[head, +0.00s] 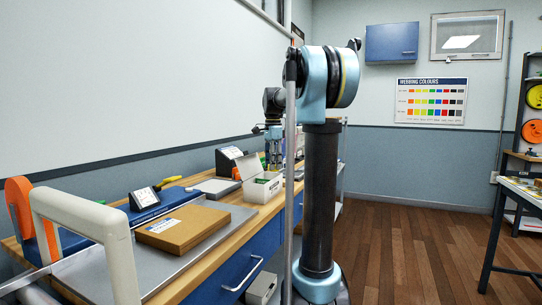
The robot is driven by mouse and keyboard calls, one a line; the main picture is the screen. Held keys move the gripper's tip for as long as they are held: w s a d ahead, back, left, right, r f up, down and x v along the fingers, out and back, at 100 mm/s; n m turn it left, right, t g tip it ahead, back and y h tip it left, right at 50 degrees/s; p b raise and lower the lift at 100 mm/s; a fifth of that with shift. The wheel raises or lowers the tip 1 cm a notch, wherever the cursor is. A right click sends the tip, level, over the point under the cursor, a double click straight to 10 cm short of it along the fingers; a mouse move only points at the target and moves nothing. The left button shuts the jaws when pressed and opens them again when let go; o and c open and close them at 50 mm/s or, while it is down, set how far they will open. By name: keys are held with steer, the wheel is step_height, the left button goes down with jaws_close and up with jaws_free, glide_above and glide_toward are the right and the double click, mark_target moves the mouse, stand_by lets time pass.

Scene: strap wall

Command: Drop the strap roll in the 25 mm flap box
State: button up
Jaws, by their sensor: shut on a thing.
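My gripper (274,161) points down at the far part of the workbench, just above and beside an open white flap box (268,191). It is shut on the strap roll, which is too small and too covered by the fingers to make out clearly. The white box has its flap (246,165) raised, and something green (262,181) shows inside it. I cannot read the size label on the box. My arm's column hides part of the bench behind the gripper.
A brown carton (183,228) lies on a grey plate at the near bench. Dark display stands (144,198) and (228,158) line the wall side, with a grey flat case (213,187) between them. An orange roll (20,215) stands at left. Wooden floor at right is clear.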

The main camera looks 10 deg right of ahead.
steer(key=shift+w+a, duration=0.1)
step_height(320, 180, up, 3)
steer(key=w, duration=0.3)
steer(key=shift+s+d+f, duration=0.1)
steer(key=shift+d+f, duration=0.05)
steer(key=shift+f, duration=1.3)
steer(key=shift+d+f, duration=0.1)
steer(key=shift+f, duration=1.35)
steer(key=o, duration=1)
steer(key=shift+o, duration=0.2)
steer(key=shift+r, duration=0.1)
step_height(320, 180, up, 12)
